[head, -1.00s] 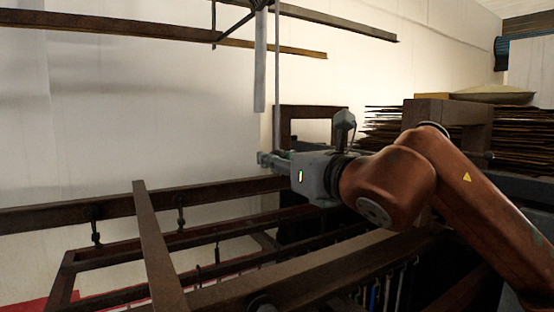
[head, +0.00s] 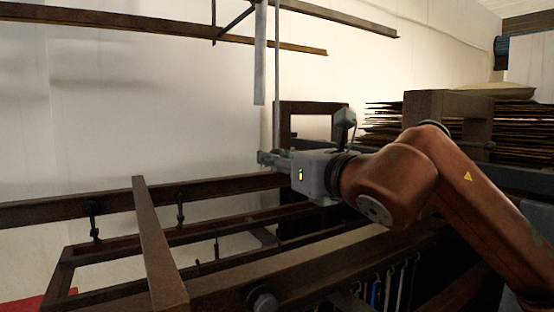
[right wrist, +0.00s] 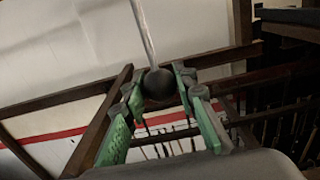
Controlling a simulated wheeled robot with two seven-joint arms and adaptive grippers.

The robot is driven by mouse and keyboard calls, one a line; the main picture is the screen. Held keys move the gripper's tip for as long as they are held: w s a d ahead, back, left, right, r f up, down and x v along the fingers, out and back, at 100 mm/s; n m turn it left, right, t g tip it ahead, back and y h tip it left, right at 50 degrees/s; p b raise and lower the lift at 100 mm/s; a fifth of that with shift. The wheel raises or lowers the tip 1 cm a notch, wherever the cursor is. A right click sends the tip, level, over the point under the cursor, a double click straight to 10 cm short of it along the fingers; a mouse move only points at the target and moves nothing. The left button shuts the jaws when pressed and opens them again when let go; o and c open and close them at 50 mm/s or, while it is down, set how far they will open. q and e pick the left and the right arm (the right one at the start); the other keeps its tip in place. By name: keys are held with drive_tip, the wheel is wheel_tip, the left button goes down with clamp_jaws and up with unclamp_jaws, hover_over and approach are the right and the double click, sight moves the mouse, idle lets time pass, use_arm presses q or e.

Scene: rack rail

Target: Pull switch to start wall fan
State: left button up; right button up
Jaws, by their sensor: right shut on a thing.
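A thin grey pull rod or cord (head: 277,75) hangs down from the top edge in the head view. In the right wrist view it shows as a light line (right wrist: 144,28) that ends in a dark round knob (right wrist: 159,84). My right gripper (head: 266,158) is at the rod's lower end and is shut on the knob. Its green fingers (right wrist: 159,88) flank the knob on both sides in the right wrist view. A flat grey strip (head: 260,60) hangs left of the rod; I cannot tell if it belongs to the fan. My left gripper is not in view.
Dark beams (head: 150,230) form a rack below and left of my right gripper. More beams (head: 150,24) cross overhead. A brown post frame (head: 432,105) and stacked sheets (head: 505,115) stand at right. The pale wall (head: 150,110) behind is bare.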

drive_tip(key=shift+r, duration=0.15)
drive_tip(key=shift+r+p, duration=0.6)
drive_tip(key=shift+r, duration=0.3)
drive_tip(key=o, duration=1.2)
